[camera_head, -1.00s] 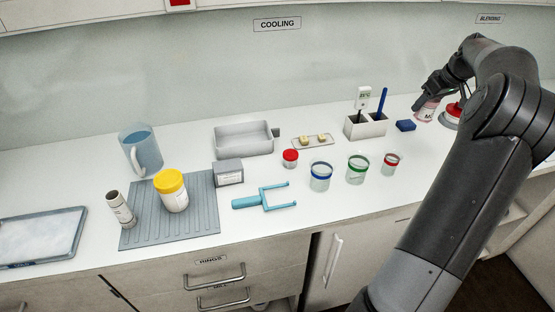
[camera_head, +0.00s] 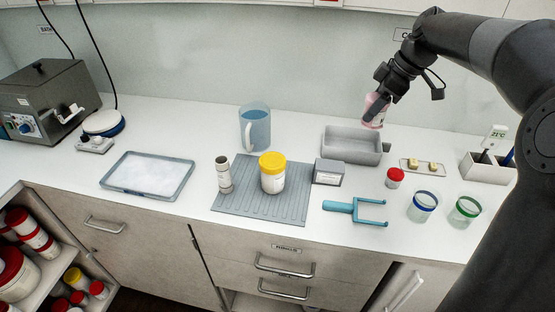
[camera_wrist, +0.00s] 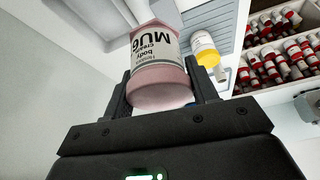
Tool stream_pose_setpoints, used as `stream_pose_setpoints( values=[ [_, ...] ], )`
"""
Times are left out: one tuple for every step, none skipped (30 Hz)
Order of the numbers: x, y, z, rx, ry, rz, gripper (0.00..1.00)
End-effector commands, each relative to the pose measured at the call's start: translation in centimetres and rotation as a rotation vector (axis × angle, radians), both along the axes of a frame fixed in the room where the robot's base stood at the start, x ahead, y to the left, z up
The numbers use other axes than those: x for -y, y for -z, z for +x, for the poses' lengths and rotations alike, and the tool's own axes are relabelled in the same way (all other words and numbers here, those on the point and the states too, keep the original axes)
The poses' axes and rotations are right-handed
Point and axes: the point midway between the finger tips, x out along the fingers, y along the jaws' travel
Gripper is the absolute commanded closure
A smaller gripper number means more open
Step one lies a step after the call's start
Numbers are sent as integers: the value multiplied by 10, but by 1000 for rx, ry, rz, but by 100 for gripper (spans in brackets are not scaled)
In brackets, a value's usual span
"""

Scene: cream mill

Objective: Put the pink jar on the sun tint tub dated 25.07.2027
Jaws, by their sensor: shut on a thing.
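My gripper (camera_head: 377,98) is shut on the pink jar (camera_head: 374,113) and holds it above the grey tray at the back of the counter. In the wrist view the jar (camera_wrist: 160,65) sits between the two fingers, its label reading "MU6" and "body cream" upside down. A white tub with a yellow lid (camera_head: 272,174) stands on the ribbed grey mat and also shows in the wrist view (camera_wrist: 205,48). More tubs with red or yellow lids (camera_head: 75,276) stand on the open shelves at lower left. No date is legible, so I cannot tell which tub is dated 25.07.2027.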

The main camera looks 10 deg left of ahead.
Motion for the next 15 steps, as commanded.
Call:
stream_pose_setpoints(
  values=[
    [-26, -3, -12, 1, -67, -4, 71],
    [-39, -3, -19, 1, -102, -5, 71],
    [-55, -4, -27, 1, -147, -6, 71],
    [-66, -5, -34, 2, -178, -8, 71],
    [-76, -5, -40, 1, -207, -9, 71],
    [-87, -5, -47, 0, -242, -11, 71],
    [-94, -6, -53, 0, -265, -12, 71],
    [-101, -6, -57, 1, -286, -13, 71],
    [-109, -6, -63, 0, -311, -15, 71],
    [-113, -6, -66, 0, -325, -15, 71],
    [-117, -6, -69, -1, -337, -16, 71],
    [-121, -6, -72, -1, -350, -16, 71],
    [-125, -5, -74, -2, -357, -15, 71],
    [-128, -4, -75, -2, -362, -16, 71],
    [-133, -2, -76, -3, -367, -15, 71]
  ],
)
